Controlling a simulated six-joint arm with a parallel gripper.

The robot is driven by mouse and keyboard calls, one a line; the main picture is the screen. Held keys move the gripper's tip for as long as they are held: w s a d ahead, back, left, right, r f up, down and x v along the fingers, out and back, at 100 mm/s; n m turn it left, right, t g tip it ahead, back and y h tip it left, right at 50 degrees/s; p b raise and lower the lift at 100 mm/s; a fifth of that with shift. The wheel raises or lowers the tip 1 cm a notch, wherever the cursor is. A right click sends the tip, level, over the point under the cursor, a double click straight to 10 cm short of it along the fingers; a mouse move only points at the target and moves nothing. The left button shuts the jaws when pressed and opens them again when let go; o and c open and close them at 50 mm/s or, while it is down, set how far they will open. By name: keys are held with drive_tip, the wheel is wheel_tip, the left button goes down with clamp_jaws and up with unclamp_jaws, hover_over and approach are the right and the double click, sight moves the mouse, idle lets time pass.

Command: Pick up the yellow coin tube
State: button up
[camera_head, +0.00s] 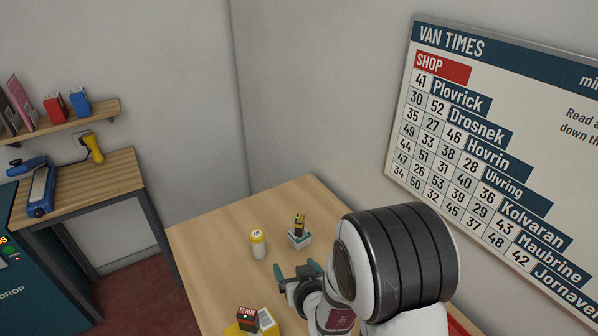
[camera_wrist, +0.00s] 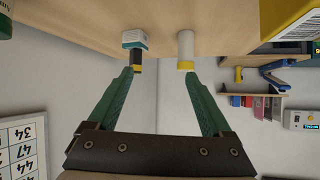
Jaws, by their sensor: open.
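The yellow coin tube (camera_head: 258,248) stands upright on the wooden counter, a pale cylinder with a yellow cap marked 5. In the wrist view, which is upside down, the tube (camera_wrist: 185,46) shows ahead of the right finger's tip. My gripper (camera_head: 297,271) has its teal fingers spread, with nothing between them. It is apart from the tube, to its right and nearer the camera in the head view. Both fingers of the gripper (camera_wrist: 160,74) show in the wrist view.
A small black and yellow item on a teal and white base (camera_head: 300,238) stands close right of the tube. A red date block (camera_head: 247,312), a white box (camera_head: 267,320) and a yellow item lie at the front. Counter left of the tube is clear. A wall board (camera_head: 500,130) hangs at right.

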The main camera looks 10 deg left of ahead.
sight(260, 246)
drive_tip(key=a+f+n+y, duration=0.2)
drive_tip(key=a+y, duration=0.1)
drive_tip(key=a, duration=0.2)
drive_tip(key=shift+t+h, duration=0.3)
drive_tip(key=x, duration=1.4)
drive_tip(key=shift+w+a+f, duration=0.15)
clamp_jaws()
